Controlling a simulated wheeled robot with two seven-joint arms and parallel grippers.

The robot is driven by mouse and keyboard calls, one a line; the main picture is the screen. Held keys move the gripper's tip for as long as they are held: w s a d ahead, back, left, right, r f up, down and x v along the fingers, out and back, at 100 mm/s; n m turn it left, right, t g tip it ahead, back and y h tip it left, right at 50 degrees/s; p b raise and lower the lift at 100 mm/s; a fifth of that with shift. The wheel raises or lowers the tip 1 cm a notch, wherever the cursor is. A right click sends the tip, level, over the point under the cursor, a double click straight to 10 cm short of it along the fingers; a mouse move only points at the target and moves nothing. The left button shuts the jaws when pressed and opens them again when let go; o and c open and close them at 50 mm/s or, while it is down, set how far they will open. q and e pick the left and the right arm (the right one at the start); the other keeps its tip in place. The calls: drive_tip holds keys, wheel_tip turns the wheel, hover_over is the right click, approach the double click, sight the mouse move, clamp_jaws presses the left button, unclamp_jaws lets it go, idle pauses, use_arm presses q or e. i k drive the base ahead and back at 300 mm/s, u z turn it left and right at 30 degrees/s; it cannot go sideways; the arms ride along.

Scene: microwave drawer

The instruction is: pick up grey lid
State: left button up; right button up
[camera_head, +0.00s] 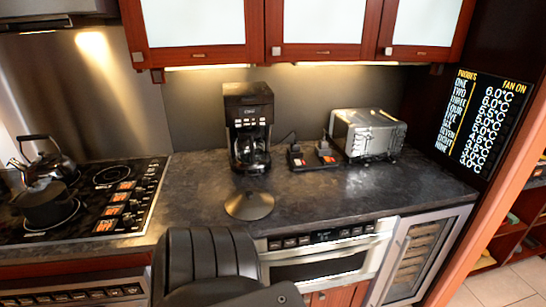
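The grey lid (249,205) is a round, shallow disc with a brownish sheen and a small raised centre. It lies flat on the dark countertop near the front edge, in front of the coffee maker. Nothing touches it from above. Neither my left nor my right gripper shows in the head view.
A black coffee maker (249,128) stands behind the lid. A toaster oven (367,133) stands at the back right. A stove with a dark pot (47,205) and a kettle (46,163) is at the left. The countertop (345,195) right of the lid is clear.

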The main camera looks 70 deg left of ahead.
sight(246, 204)
drive_tip(key=u, duration=0.2)
drive_tip(key=i, duration=0.75)
drive_tip(key=u, duration=1.2)
drive_tip(key=i, duration=0.55)
drive_tip(key=u, duration=0.65)
